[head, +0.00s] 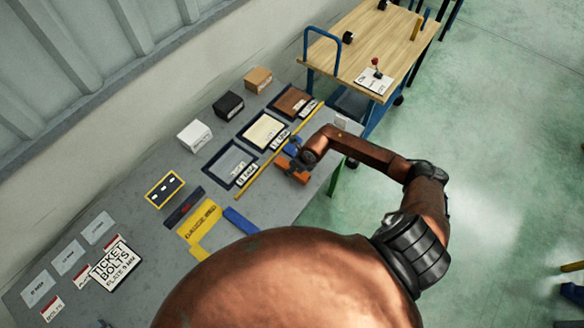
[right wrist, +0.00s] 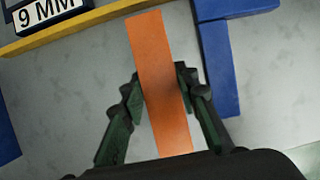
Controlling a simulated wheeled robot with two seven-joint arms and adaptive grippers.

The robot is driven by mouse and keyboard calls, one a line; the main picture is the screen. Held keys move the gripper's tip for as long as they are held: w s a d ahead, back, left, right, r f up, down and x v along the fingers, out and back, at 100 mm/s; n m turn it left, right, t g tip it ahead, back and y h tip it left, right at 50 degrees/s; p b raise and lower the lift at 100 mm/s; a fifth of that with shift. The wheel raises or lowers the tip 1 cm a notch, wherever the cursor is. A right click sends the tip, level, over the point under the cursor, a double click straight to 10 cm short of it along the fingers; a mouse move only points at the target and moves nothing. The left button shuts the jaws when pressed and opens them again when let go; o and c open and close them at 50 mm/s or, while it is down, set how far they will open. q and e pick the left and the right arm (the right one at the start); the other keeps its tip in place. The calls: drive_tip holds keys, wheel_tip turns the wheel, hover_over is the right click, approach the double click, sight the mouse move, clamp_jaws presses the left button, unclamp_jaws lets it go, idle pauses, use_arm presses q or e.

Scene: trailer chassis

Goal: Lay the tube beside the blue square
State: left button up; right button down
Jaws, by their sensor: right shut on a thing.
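An orange bar-shaped piece, which looks like the tube (right wrist: 158,85), lies between the fingers of my right gripper (right wrist: 158,88). The fingers are shut on its long sides. In the head view the tube (head: 291,178) shows partly under my right gripper (head: 292,163). The blue square (right wrist: 218,65) is L-shaped and sits just right of the tube in the right wrist view, with a gap between. Its long leg runs roughly along the tube. In the head view the square (head: 292,145) is partly hidden by my arm. I cannot tell whether the tube touches the table.
A yellow strip (head: 262,165) lies beyond the tube, along labelled trays (head: 230,164). A blue bar (head: 240,220) and yellow pieces (head: 200,218) lie to the left on the grey table (head: 150,255). The table's edge is close on the right. A wooden cart (head: 390,40) stands behind.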

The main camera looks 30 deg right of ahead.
drive_tip(key=c, duration=1.5)
unclamp_jaws()
drive_tip(key=b+v, duration=0.1)
drive_tip(key=v, duration=1.1)
